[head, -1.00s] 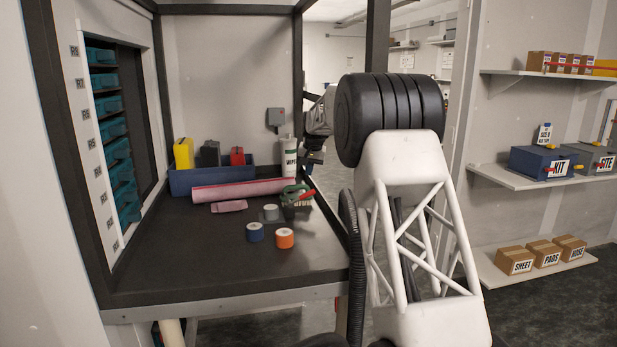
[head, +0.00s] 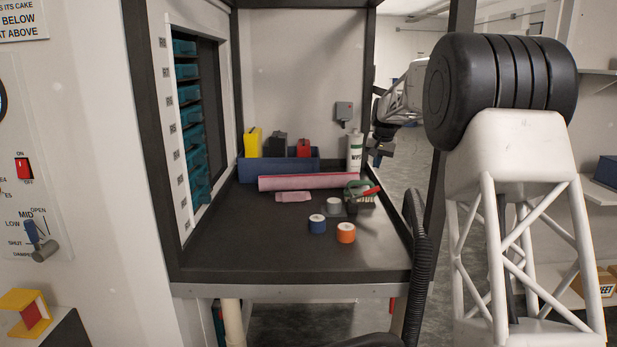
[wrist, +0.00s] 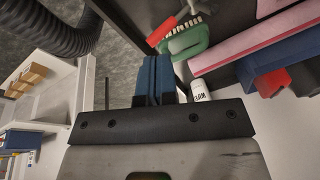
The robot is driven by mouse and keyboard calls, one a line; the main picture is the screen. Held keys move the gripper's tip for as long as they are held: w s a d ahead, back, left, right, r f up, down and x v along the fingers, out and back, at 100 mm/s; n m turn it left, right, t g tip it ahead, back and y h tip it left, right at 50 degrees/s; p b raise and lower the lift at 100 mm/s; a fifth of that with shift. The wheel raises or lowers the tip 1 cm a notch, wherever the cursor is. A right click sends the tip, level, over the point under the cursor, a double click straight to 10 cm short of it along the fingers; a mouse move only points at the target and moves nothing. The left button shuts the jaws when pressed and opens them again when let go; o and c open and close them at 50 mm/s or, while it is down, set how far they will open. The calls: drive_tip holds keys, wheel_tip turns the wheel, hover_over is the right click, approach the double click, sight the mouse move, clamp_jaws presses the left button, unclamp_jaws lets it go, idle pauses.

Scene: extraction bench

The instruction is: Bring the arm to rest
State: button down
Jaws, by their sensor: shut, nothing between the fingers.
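My gripper (head: 377,155) hangs at the right side of the bench, outside its right edge, next to the white wipes bottle. In the wrist view its blue fingers (wrist: 155,75) lie together, shut and empty. They point past the dark bench edge toward the floor. In the head view the fingers are small and partly in shadow. My large white arm with its black joint fills the right of that view.
A frame post (head: 440,190) stands beside my arm. A black hose (head: 420,290) hangs at the bench's right.

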drive_tip(key=s+a+r+n, duration=0.1)
drive_tip(key=s+a+r, duration=0.15)
drive_tip(key=s, duration=1.55)
drive_tip(key=s+a+r+n, duration=0.1)
drive_tip(key=s+a+r, duration=0.15)
drive_tip(key=s, duration=1.55)
drive_tip(key=s+f, duration=0.4)
drive_tip(key=s, duration=0.7)
drive_tip(key=s+f, duration=0.4)
drive_tip(key=s, duration=0.8)
drive_tip(key=s+a+f+n+h, duration=0.1)
drive_tip(key=s+f, duration=0.3)
drive_tip(key=s, duration=0.8)
drive_tip(key=shift+f, duration=0.2)
